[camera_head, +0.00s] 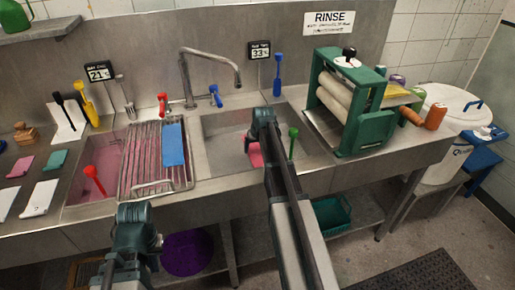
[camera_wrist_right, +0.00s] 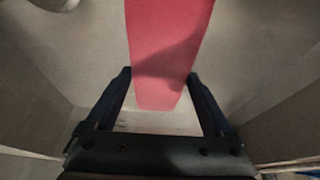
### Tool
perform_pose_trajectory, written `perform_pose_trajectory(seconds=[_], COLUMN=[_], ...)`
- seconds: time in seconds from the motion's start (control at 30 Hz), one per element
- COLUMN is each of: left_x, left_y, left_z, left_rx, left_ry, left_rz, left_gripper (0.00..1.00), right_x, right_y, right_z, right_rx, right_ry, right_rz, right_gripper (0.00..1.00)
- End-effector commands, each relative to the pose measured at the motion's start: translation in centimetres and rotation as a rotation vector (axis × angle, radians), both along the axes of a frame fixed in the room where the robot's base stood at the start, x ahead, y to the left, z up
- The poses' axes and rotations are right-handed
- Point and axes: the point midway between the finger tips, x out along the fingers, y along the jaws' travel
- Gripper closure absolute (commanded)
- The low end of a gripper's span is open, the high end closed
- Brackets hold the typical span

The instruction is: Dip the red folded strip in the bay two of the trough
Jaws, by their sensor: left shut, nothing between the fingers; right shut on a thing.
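The red folded strip (camera_head: 255,155) hangs at my right gripper (camera_head: 262,137), over or in the right-hand bay of the trough (camera_head: 215,125). In the right wrist view, my right gripper (camera_wrist_right: 160,78) is shut on the strip (camera_wrist_right: 168,45), which runs upward between its fingers. I cannot tell whether the strip touches any liquid. The display (camera_head: 259,50) behind this bay appears to read bay two, 33. The left-hand bay holds pinkish liquid (camera_head: 88,160). My left gripper (camera_head: 138,215) is shut and empty in front of the trough's front edge.
A drain rack (camera_head: 150,182) with a blue strip (camera_head: 173,145) lies between the bays. A green spoon (camera_head: 293,142) stands at the right bay's right side. The faucet (camera_head: 212,55) arches behind it. A green roller wringer (camera_head: 352,105) stands further right.

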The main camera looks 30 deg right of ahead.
Motion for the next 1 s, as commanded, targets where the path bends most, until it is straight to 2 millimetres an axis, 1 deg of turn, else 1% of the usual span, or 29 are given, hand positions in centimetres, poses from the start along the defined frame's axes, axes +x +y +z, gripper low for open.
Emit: perform_pose_trajectory(seconds=[0.27,0.63,0.87,1.0], left_x=[0.0,0.0,0.0,0.0], left_y=[0.0,0.0,0.0,0.0], left_z=[0.0,0.0,0.0,0.0], left_rx=[0.0,0.0,0.0,0.0], left_ry=[0.0,0.0,0.0,0.0], left_rz=[0.0,0.0,0.0,0.0], left_gripper=[1.0,1.0,1.0,1.0], right_x=[-0.1,-1.4,-1.3,-0.9], right_y=[-0.1,-0.8,-0.8,-0.6], right_z=[0.0,0.0,0.0,0.0], right_rx=[0.0,0.001,0.0,0.0], right_ry=[0.0,0.0,0.0,0.0], right_rz=[-0.001,-0.002,-0.001,0.0], right_gripper=[0.67,0.67,0.67,0.67])
